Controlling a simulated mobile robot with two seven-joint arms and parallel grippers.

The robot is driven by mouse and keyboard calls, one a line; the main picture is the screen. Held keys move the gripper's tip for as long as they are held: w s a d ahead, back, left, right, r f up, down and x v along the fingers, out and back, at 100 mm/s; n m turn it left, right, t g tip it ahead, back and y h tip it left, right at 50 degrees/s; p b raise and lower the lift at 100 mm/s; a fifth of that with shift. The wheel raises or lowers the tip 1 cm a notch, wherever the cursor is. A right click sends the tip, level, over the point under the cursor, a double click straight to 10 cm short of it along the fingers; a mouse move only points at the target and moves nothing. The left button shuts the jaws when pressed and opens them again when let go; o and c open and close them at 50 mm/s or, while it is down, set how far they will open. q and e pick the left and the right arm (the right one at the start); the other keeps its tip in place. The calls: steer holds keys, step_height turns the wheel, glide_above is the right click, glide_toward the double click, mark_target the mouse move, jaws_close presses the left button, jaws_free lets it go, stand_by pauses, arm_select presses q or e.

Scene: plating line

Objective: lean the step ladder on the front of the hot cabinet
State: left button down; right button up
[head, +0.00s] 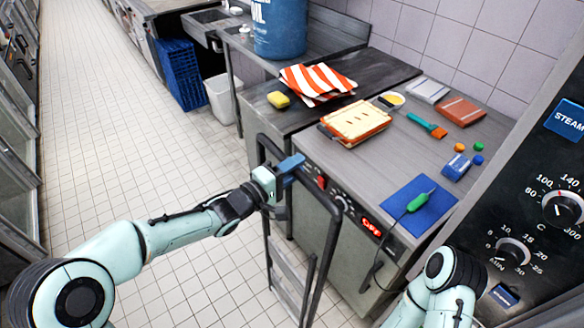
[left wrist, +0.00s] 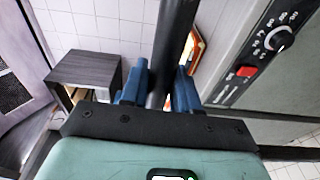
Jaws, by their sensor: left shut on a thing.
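The step ladder (head: 331,245) is a dark grey tube frame with treads. It stands steeply in front of the hot cabinet (head: 345,262), a grey unit with dials, a red switch and a red display. My left gripper (head: 290,166) has blue fingers and is shut on the ladder's top rail. In the left wrist view the dark rail (left wrist: 172,45) passes between the blue fingers (left wrist: 158,90). I cannot tell whether the ladder touches the cabinet front. The ladder's feet are out of view. My right arm shows at the bottom right, but its gripper does not show.
The worktop (head: 385,160) above holds a toasted-looking slab (head: 356,120), a blue mat (head: 420,205) with a green-handled tool (head: 418,203), and small items. A cable hangs down the cabinet front. A white bin (head: 220,98) and blue crates (head: 180,75) stand farther back. The tiled floor at left is clear.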

arm_select(q)
steer(key=shift+w+d+f, duration=0.1)
steer(key=shift+f, duration=0.2)
arm_select(e)
steer(key=shift+r, duration=0.1)
